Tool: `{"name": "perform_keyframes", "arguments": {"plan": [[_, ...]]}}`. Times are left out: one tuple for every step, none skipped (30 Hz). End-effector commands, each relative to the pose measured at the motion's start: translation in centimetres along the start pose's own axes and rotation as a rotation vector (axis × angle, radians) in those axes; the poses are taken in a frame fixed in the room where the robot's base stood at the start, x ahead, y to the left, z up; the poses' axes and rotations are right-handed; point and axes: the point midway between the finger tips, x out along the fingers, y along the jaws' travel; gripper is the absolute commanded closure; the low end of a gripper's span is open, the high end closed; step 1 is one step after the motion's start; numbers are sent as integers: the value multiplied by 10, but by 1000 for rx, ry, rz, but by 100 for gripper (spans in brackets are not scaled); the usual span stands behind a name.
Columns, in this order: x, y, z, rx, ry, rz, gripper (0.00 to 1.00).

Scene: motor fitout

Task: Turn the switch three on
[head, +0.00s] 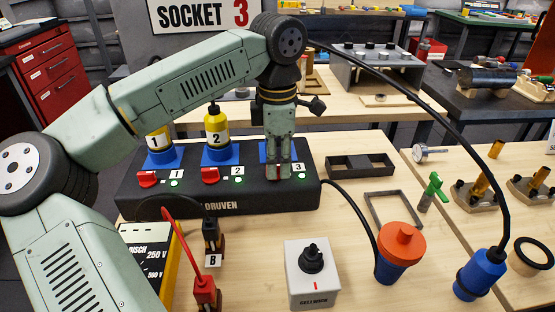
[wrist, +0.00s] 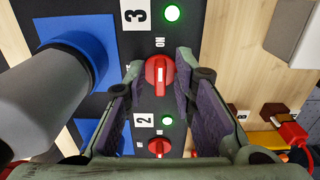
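The black power strip (head: 255,199) has blue sockets and red switches. In the wrist view the red knob of switch three (wrist: 160,76) lies below the label 3 (wrist: 134,12). Its white mark runs up and down in the picture, in line with the "ON" print above it. The green light (wrist: 172,13) by label 3 is lit. My gripper (wrist: 158,88) is open, one finger on each side of this knob; contact is not clear. In the head view my gripper (head: 278,176) hides the knob; label 3 (head: 298,167) and its green light show beside it.
The red switches one (head: 147,179) and two (head: 210,175) have lit green lights. Yellow plugs 1 (head: 158,140) and 2 (head: 217,125) stand in blue sockets. A grey cylinder (wrist: 55,105) fills the wrist view's left. A white switch box (head: 312,280) and orange-topped blue container (head: 400,250) stand in front.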

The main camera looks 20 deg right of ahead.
Motion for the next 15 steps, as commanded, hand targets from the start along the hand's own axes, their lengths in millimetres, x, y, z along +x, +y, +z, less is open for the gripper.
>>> {"name": "perform_keyframes", "arguments": {"plan": [[0, 0, 0, 0, 0, 0, 71], [0, 0, 0, 0, 0, 0, 71], [0, 0, 0, 0, 0, -1, 71], [0, 0, 0, 0, 0, -1, 71], [0, 0, 0, 0, 0, -1, 71], [0, 0, 0, 0, 0, -1, 71], [0, 0, 0, 0, 0, -1, 71], [0, 0, 0, 0, 0, -1, 71], [0, 0, 0, 0, 0, -1, 71], [-1, 0, 0, 0, 0, 0, 71], [-3, 0, 0, 0, 0, 0, 71], [-6, 0, 0, -1, 0, 0, 71], [-9, 0, 0, -1, 0, 0, 71], [-13, 0, 0, -1, 0, 1, 71], [-20, 0, 0, -1, 1, 2, 71]]}}
